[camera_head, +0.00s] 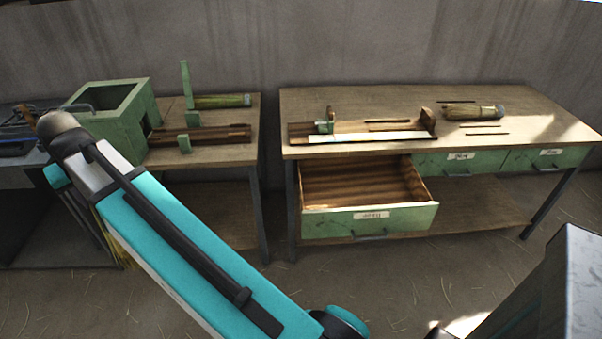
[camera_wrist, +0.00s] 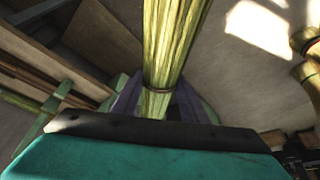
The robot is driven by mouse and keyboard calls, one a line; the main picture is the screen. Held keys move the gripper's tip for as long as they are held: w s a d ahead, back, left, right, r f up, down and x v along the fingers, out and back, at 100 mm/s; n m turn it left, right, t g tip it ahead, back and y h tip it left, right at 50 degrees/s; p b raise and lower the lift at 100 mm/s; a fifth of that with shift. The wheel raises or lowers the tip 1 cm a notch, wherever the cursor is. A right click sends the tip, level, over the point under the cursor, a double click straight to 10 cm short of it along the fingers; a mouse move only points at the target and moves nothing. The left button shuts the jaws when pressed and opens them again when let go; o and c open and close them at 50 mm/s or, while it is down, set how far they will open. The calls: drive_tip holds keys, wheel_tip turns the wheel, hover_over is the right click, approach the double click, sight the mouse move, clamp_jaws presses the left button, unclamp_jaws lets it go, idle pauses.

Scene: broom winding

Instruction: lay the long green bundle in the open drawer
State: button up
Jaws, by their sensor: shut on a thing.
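My gripper (camera_wrist: 155,100) is shut on a long yellow-green bundle (camera_wrist: 172,40), tied with a dark band near the jaws. In the wrist view the bundle runs up past the top edge. In the head view my arm hides the gripper and most of the bundle; yellowish strands (camera_head: 124,253) show below the arm, in front of the left bench. The open drawer (camera_head: 368,219) is pulled out under the left side of the right bench, well right of my gripper. Its green front bears a label, and its visible wooden inside is empty. Another green bundle (camera_head: 222,101) lies on the left bench.
A green box (camera_head: 120,112) and a dark wooden fixture stand on the left bench (camera_head: 238,154). The right bench (camera_head: 380,97) bears a wooden jig (camera_head: 365,126), a short bundle (camera_head: 472,112) and thin rods. Two shut drawers are right of the open one. A gap separates the benches.

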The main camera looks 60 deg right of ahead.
drive_tip(key=shift+w+d+m, duration=0.1)
drive_tip(key=shift+d+m, duration=0.3)
drive_tip(key=shift+m, duration=0.1)
drive_tip(key=s+d+f+m+g+h+b, duration=0.1)
drive_tip(key=s+d+f+m+g, duration=0.15)
drive_tip(key=d+m, duration=0.75)
drive_tip(key=s+d+f+m+g+h+b, duration=0.15)
drive_tip(key=s+d, duration=0.25)
drive_tip(key=d, duration=1.4)
drive_tip(key=s+d+f+m+g+h, duration=0.1)
drive_tip(key=s+d+f+m+h, duration=0.25)
drive_tip(key=d, duration=1.05)
drive_tip(key=s+d+f+m+g+y+b, duration=0.15)
drive_tip(key=s+d+m, duration=0.25)
drive_tip(key=s+d, duration=0.65)
drive_tip(key=s+d+f+m+g+y+b, duration=0.1)
drive_tip(key=s+d+f+m+y, duration=0.2)
drive_tip(key=s+d, duration=0.7)
drive_tip(key=s+d+f+m+b, duration=0.1)
drive_tip(key=s+f, duration=0.3)
drive_tip(key=s, duration=0.4)
drive_tip(key=s+d+f+m+b, duration=0.2)
drive_tip(key=s+d+f, duration=0.2)
drive_tip(key=s, duration=0.4)
drive_tip(key=shift+d+f+h, duration=0.2)
drive_tip(key=shift+f+h, duration=0.25)
drive_tip(key=shift+f, duration=0.3)
